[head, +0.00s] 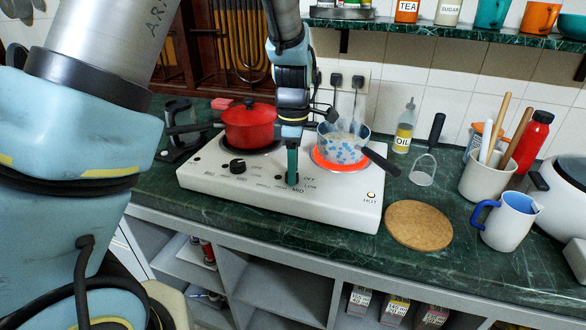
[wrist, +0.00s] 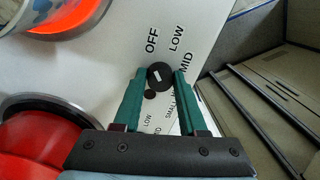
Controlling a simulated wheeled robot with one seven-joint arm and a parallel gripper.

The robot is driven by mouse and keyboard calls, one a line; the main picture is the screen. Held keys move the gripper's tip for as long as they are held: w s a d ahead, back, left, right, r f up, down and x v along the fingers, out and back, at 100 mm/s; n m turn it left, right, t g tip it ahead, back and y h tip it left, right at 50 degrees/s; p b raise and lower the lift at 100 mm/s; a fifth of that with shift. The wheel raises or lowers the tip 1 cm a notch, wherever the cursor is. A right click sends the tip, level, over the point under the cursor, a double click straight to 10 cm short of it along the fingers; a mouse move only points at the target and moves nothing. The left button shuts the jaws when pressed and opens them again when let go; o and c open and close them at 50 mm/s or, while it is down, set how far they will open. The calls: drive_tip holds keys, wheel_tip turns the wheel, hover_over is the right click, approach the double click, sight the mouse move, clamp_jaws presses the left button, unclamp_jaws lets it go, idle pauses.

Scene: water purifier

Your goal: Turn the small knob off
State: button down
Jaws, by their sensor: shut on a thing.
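The small knob (wrist: 158,84) is round and black with a white mark. It sits between the two green fingers of my gripper (wrist: 161,73) in the wrist view. The fingers are shut on its sides. OFF, LOW and MID are printed around it; I cannot tell surely which one the mark points to. In the head view my gripper (head: 292,181) reaches down to the front of the white hob (head: 330,207), and its fingers hide most of the knob. The right burner (head: 340,165) glows orange-red, and the HOT light (head: 371,195) is lit.
A second black knob (head: 237,166) is to the left. A red pot (head: 249,127) stands on the left burner. A patterned saucepan (head: 343,145) stands on the glowing burner, its handle pointing right. A round cork mat (head: 418,226) and a white jug (head: 509,220) are right of the hob.

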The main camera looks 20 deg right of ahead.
drive_tip(key=shift+c, duration=2.3)
unclamp_jaws()
wheel_tip(320, 180, up, 11)
drive_tip(key=b, duration=0.1)
drive_tip(key=shift+w, duration=0.25)
drive_tip(key=shift+w+f, duration=0.1)
drive_tip(key=a+f+m, duration=0.2)
drive_tip(key=a+m, duration=0.2)
drive_tip(key=a, duration=0.6)
drive_tip(key=s+a+f+m+t, duration=0.1)
drive_tip(key=a+m, duration=0.3)
drive_tip(key=a, duration=0.7)
drive_tip(key=a+f+m+t, duration=0.1)
drive_tip(key=a+f+m, duration=0.2)
drive_tip(key=a, duration=0.7)
drive_tip(key=shift+s+a+m, duration=0.2)
drive_tip(key=shift+s+m, duration=0.1)
drive_tip(key=shift+m, duration=0.7)
